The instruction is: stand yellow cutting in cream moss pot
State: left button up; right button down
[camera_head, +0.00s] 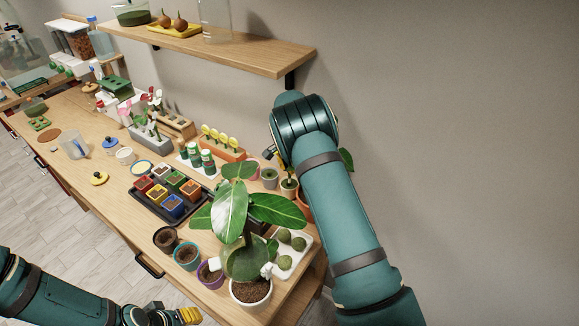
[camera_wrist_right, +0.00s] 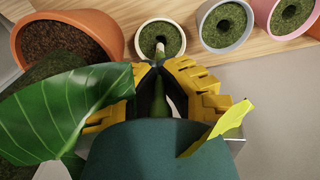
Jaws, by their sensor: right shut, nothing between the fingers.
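The cream moss pot (camera_wrist_right: 175,50) is at the top middle of the right wrist view, just beyond my fingertips. It also shows in the head view (camera_head: 289,195), partly under my right arm. The yellow cutting shows a pale stem end (camera_wrist_right: 160,50) over the pot's moss, a green stem between my fingers and a yellow leaf (camera_wrist_right: 232,122) at the right. Whether the stem end sits in the moss hole I cannot tell exactly. My right gripper (camera_wrist_right: 158,72) is shut around the stem's line, without clear grip on it. My left gripper (camera_head: 190,315) is low, at the bottom edge.
A terracotta pot (camera_wrist_right: 60,25) stands left of the cream pot; a grey moss pot (camera_wrist_right: 228,45) and pink moss pot (camera_wrist_right: 290,30) stand right. A large green leaf (camera_wrist_right: 60,110) fills the wrist view's left. A leafy potted plant (camera_head: 250,302) stands at the table's front.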

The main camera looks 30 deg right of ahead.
aim_at(289, 182)
jog(key=shift+f+b, duration=1.35)
jog(key=shift+f, duration=0.8)
jog(key=c, duration=0.5)
grip_release()
jog(key=shift+c, duration=0.2)
jog(key=shift+s+r+p, duration=0.1)
jog(key=shift+r+p, duration=0.65)
jog(key=shift+r, duration=0.55)
jog(key=shift+r+p, duration=1.2)
jog(key=shift+r, duration=1.05)
